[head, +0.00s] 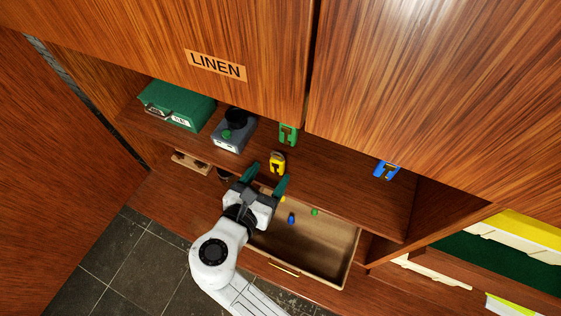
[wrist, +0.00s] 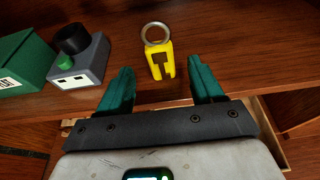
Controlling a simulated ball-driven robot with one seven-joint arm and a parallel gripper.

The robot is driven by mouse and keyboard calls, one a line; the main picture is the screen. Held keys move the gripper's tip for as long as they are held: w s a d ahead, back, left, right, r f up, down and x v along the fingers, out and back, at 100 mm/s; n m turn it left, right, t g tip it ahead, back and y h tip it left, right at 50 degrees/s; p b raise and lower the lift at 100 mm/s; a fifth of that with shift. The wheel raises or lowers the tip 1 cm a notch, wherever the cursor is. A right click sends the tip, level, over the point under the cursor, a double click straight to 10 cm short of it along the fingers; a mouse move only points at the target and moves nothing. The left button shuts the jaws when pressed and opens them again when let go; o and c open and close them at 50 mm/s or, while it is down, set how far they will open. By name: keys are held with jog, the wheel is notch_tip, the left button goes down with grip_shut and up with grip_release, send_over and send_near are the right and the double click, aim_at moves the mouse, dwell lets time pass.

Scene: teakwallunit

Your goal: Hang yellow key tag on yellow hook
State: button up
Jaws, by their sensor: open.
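The yellow key tag (head: 277,163) is on the shelf near its front edge. In the wrist view the tag (wrist: 161,66) has a dark T-shaped mark and a metal ring (wrist: 156,33) at its far end. My gripper (head: 266,175) is open and empty, in front of the shelf edge. In the wrist view its two green fingers (wrist: 160,84) are spread, with the tag ahead of and between them, apart from both. A small yellow piece (head: 282,199) shows by the open drawer; I cannot tell whether it is the yellow hook.
A green tag (head: 288,133) and a blue tag (head: 386,170) are also at the shelf. A grey box with a black knob (head: 234,132) and a green case (head: 177,105) stand left. The open drawer (head: 335,258) shows blue and green pieces. Cabinet doors overhang the shelf.

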aim_at(275, 167)
jog(key=shift+x, duration=2.7)
jog(key=shift+c, duration=0.2)
jog(key=shift+s, duration=0.1)
jog(key=c, duration=1)
jog(key=shift+r, duration=0.55)
jog(key=s+r+p, duration=0.1)
jog(key=s+r, duration=1)
jog(key=s, duration=0.3)
jog(key=shift+r, duration=0.4)
